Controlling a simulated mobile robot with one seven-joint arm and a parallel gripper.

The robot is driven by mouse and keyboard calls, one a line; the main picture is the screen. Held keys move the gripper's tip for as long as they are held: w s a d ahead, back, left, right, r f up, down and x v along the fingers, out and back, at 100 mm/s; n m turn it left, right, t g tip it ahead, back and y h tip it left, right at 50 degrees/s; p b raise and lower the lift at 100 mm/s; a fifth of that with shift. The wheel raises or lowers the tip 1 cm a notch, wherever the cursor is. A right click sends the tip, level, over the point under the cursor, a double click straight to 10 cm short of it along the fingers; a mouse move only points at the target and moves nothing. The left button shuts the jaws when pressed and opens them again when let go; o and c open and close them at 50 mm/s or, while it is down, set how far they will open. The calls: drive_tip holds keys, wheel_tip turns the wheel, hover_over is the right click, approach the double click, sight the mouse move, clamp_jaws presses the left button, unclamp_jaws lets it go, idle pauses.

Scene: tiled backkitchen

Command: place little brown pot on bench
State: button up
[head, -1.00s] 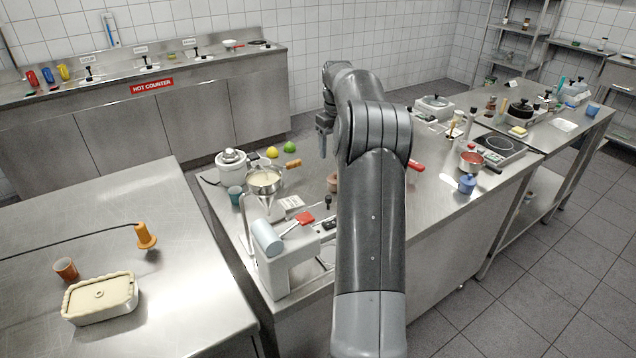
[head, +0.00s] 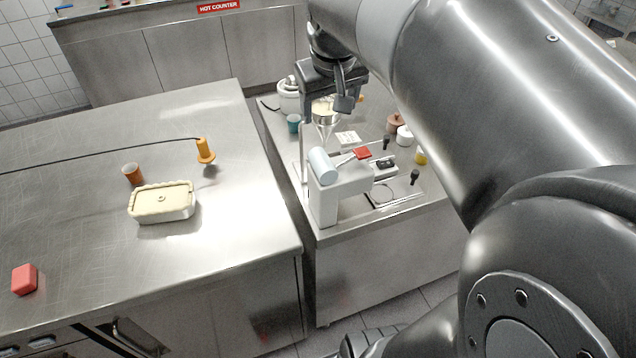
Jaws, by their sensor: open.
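A small brown pot (head: 396,123) stands on the middle steel bench (head: 345,226), beside a white pot and partly close to my arm's outline. My gripper (head: 343,101) hangs above the far part of that bench, in front of a funnel-like metal vessel in the picture. It is open, with nothing visible between its fingers. The brown pot is to the right of and apart from it. The left steel bench (head: 90,226) has a wide bare top.
The left bench carries an orange-brown cup (head: 132,174), a pie dish (head: 162,203), an orange stand (head: 205,151) with a cable and a red block (head: 25,279). A white machine (head: 335,190) stands at the middle bench's near edge. A small white pot (head: 404,136) is beside the brown one.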

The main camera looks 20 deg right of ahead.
drive_tip(key=s+a+f+t, duration=0.1)
drive_tip(key=s+a+f, duration=0.2)
drive_tip(key=s, duration=0.4)
drive_tip(key=s+a+f+t+y, duration=0.1)
drive_tip(key=s+a+f, duration=0.2)
drive_tip(key=s, duration=0.4)
drive_tip(key=shift+s+a+f, duration=0.35)
drive_tip(key=shift+s+a, duration=0.05)
